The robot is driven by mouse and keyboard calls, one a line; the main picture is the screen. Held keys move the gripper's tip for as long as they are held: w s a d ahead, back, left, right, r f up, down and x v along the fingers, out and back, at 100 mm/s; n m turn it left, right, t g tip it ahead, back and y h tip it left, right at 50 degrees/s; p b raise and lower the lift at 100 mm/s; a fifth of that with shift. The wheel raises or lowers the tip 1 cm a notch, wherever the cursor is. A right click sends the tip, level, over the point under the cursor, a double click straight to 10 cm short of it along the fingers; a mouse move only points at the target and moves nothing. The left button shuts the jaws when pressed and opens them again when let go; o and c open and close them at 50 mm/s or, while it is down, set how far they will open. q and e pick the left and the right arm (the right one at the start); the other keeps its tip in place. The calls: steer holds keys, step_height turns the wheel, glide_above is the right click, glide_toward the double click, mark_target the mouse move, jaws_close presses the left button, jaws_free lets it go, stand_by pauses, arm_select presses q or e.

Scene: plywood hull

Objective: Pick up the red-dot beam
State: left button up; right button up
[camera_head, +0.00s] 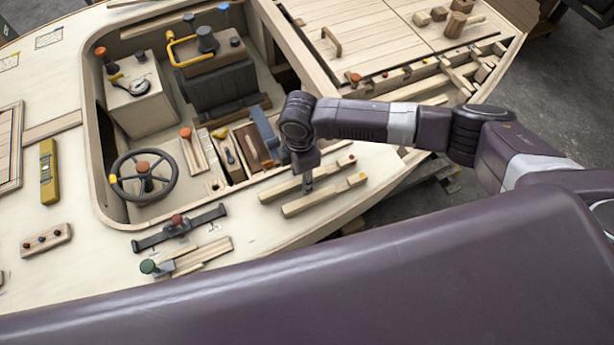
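The red-dot beam (278,190) is a pale wooden bar lying on the hull's deck at the centre, with a red dot near its right end. A similar beam with a yellow end (328,196) lies just below it, roughly parallel. My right gripper (307,186) points down over the middle of the red-dot beam and hides part of it. Its fingers look narrow and close together, and I cannot tell whether they touch or hold the beam. My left gripper is not in view.
The open cockpit with a steering wheel (143,178) and its rim lies to the left. A dark bar with a red knob (178,224) and a green-knobbed piece (185,259) lie on the deck. The deck's edge runs right of the beams, with the floor beyond.

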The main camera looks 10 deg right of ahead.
steer(key=shift+c, duration=0.6)
jaws_close()
steer(key=shift+r, duration=0.15)
step_height(320, 180, up, 20)
steer(key=b, duration=0.3)
